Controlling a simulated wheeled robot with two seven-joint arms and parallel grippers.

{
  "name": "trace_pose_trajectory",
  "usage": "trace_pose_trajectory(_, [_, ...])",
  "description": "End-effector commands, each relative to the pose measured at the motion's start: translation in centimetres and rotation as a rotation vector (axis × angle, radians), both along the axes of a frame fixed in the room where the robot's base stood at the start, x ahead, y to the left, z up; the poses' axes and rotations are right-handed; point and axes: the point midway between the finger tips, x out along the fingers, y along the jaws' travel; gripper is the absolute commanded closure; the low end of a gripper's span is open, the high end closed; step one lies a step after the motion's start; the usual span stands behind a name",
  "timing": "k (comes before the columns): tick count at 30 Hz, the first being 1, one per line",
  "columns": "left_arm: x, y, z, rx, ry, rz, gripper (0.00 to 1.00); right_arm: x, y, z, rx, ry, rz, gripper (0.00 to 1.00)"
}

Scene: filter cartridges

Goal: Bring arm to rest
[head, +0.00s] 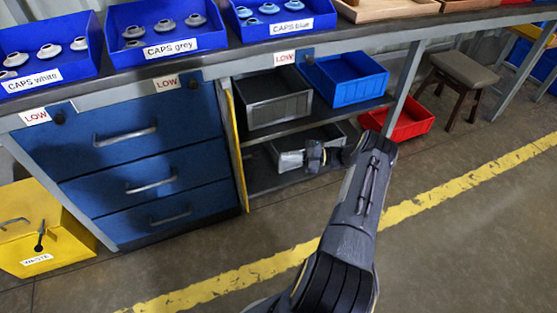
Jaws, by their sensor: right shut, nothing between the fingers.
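My right arm reaches in from the bottom of the head view toward the open lower shelf of the bench. My right gripper (315,155) is at the lower grey bin (290,161), overlapping its front in the picture. It is shut and holds nothing. I cannot tell whether it touches the bin. My left gripper is not in view.
A yellow door (238,140) stands open left of the shelves. The upper shelf holds a grey bin (275,112) and a blue bin (350,90). A red bin (408,127) is on the floor by a stool (460,75). Floor near the yellow line (450,190) is clear.

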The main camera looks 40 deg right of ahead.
Motion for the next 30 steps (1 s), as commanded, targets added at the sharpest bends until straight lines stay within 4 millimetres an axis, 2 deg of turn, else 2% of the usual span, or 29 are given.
trace_pose_trajectory(5, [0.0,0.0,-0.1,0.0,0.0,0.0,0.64,-0.2,-0.8,0.0,0.0,0.0,0.001,1.0])
trace_pose_trajectory(23, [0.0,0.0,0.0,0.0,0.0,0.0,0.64,-0.1,-0.7,0.2,-0.008,-0.005,0.005,1.0])
trace_pose_trajectory(26, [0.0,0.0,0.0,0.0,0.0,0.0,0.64,0.8,0.2,2.0,-0.081,-0.041,0.039,1.0])
trace_pose_trajectory(29, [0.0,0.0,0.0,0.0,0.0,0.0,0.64,2.3,2.7,5.7,-0.25,-0.139,0.124,1.0])
trace_pose_trajectory(30, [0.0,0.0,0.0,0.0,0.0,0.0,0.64,2.8,4.2,7.6,-0.342,-0.199,0.171,1.0])
